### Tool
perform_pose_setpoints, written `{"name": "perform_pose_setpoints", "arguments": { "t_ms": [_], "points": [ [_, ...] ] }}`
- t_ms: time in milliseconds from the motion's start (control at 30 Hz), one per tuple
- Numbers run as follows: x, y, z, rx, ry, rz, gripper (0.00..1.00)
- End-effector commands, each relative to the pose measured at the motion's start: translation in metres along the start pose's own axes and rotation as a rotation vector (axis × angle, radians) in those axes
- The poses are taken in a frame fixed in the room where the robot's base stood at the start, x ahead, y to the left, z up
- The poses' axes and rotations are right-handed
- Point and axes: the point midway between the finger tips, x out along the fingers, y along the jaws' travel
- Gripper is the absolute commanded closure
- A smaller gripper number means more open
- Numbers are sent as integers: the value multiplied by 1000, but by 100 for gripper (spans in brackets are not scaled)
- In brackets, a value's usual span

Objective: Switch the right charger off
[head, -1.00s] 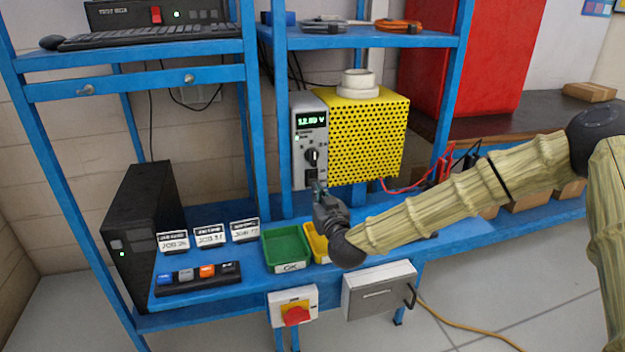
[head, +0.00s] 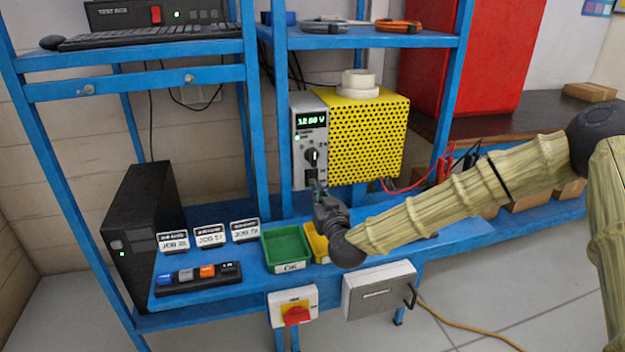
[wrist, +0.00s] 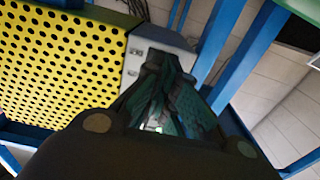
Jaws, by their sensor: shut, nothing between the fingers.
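The power unit with a grey front panel (head: 310,165) stands on the bench, joined to a yellow perforated housing (head: 370,135). Its display (head: 311,119) glows green, reading about 12 V, and a small green light is lit below. A black knob (head: 311,157) and a dark switch (head: 311,175) sit lower on the panel. I see no second unit like it to tell left from right. My gripper (head: 318,185) is shut and empty, its tips close to the dark switch; I cannot tell whether they touch. The wrist view shows the fingers (wrist: 165,80) before the panel, hiding the switch.
Green (head: 286,247) and yellow (head: 315,243) bins lie below my gripper. A box with a red knob (head: 297,313) and a grey box (head: 379,289) hang at the bench front. Red and black clamps (head: 443,168) are to the right. A blue post (head: 280,110) stands just left.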

Motion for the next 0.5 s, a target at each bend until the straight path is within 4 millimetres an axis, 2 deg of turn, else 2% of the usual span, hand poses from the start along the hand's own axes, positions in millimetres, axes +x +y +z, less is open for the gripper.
{"name": "perform_pose_setpoints", "arguments": {
  "t_ms": [500],
  "points": [
    [9, 0, 0, -1, 1, 1, 100]
  ]
}}
